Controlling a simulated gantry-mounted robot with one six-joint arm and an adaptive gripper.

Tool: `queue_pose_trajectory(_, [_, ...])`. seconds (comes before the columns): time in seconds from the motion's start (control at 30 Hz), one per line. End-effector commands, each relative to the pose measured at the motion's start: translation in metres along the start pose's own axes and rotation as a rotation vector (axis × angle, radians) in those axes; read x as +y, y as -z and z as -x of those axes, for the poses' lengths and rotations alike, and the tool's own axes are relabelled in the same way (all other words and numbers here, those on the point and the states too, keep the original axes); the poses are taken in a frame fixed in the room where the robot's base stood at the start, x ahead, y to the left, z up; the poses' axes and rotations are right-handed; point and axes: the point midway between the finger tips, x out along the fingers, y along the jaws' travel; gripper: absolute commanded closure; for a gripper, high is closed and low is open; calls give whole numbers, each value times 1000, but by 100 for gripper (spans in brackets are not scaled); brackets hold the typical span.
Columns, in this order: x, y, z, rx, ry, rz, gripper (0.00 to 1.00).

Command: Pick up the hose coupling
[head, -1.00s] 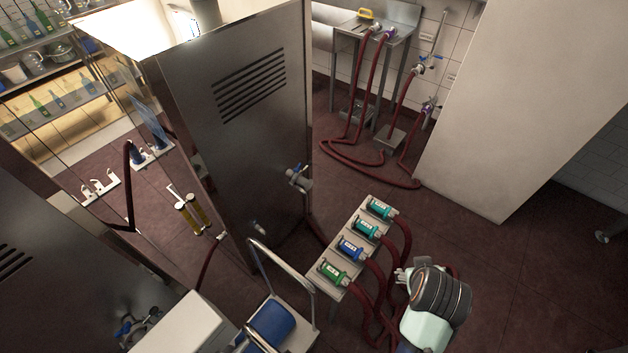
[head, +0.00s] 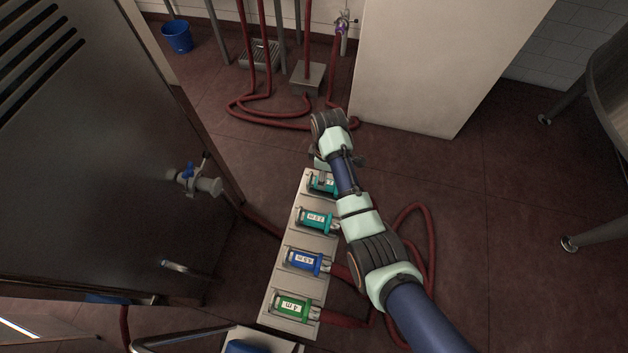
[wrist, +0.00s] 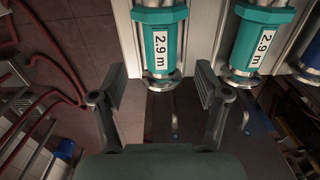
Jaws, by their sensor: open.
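Several hose couplings lie side by side on a pale rack (head: 273,292). The far teal coupling (head: 322,184) is partly behind my arm. Then come a second teal coupling (head: 316,219), a blue coupling (head: 303,261) and a green coupling (head: 294,305). In the wrist view, my gripper (wrist: 158,84) is open and empty, its fingers either side of the far teal coupling's (wrist: 161,45) near end, apparently just short of it. That coupling's label reads 2.9 m, as does the second teal one's (wrist: 255,42). In the head view, my gripper is mostly hidden behind my wrist.
Red hoses (head: 430,240) loop over the floor right of the rack. A steel cabinet (head: 110,190) with a blue-handled valve (head: 198,180) stands left. A white block (head: 440,60) stands behind my arm. A blue bucket (head: 176,37) stands at the back.

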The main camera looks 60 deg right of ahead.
Motion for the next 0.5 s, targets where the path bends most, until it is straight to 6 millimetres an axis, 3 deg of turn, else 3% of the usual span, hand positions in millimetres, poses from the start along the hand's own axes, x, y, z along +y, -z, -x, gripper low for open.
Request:
queue_pose_trajectory(0.1, [-1,0,-19,-1,2,0,26])
queue_pose_trajectory(0.27, [-1,1,-23,0,0,0,26])
queue_pose_trajectory(0.5, [-4,5,-66,-1,1,0,26])
